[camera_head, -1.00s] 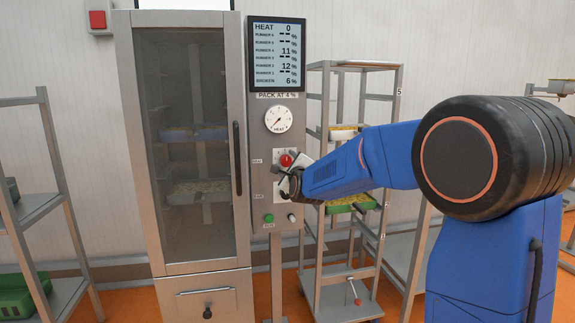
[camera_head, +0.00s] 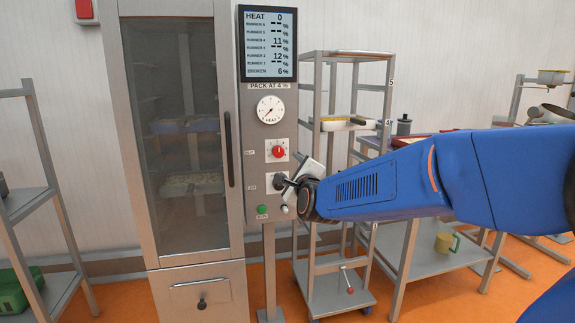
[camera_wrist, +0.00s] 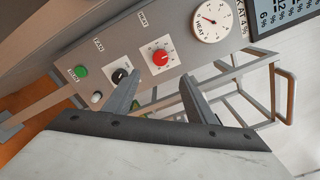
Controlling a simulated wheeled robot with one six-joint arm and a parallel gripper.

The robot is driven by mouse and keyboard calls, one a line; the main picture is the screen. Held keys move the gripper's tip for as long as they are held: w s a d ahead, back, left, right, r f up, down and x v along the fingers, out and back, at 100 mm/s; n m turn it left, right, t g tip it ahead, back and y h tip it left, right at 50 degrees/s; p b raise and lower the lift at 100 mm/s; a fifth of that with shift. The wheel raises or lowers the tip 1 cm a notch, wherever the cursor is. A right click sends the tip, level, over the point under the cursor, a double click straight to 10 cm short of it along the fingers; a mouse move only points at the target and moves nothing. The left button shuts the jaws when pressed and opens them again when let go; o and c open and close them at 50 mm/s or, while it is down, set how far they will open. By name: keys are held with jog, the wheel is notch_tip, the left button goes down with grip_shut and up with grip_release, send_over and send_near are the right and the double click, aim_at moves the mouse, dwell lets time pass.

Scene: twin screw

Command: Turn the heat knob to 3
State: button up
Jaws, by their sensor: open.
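The red heat knob (camera_head: 278,152) sits on a white plate on the cabinet's control panel, under the round heat gauge (camera_head: 270,110). The display (camera_head: 268,44) reads HEAT 0. In the wrist view the heat knob (camera_wrist: 160,57) stands ahead of the fingers, untouched, with the black fan knob (camera_wrist: 119,76) to its left near the left fingertip. My gripper (camera_wrist: 158,88) is open and empty, its fingers spread on either side below the heat knob. In the head view my gripper (camera_head: 288,181) is low at the panel, beside the fan knob, which it partly hides.
A green button (camera_head: 262,209) and a pale button (camera_head: 285,210) lie low on the panel. The glass-doored cabinet (camera_head: 229,235) stands left of the panel. A wheeled rack (camera_head: 318,115) stands close on the right, with a shelved table behind it.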

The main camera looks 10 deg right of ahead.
jog(key=shift+s, duration=0.9)
jog(key=s+d+f+n+g, duration=0.2)
jog(key=s+f+n+g, duration=0.2)
jog(key=s, duration=0.9)
jog(key=s+d+f+n+g, duration=0.2)
jog(key=s+f+n+g, duration=0.2)
jog(key=s+f+n, duration=0.5)
jog(key=s+d+f+n+g, duration=0.3)
jog(key=s+f+n+g, duration=0.2)
jog(key=s+n, duration=0.6)
jog(key=s+f, duration=0.2)
jog(key=s, duration=0.4)
jog(key=shift+s+n, duration=0.4)
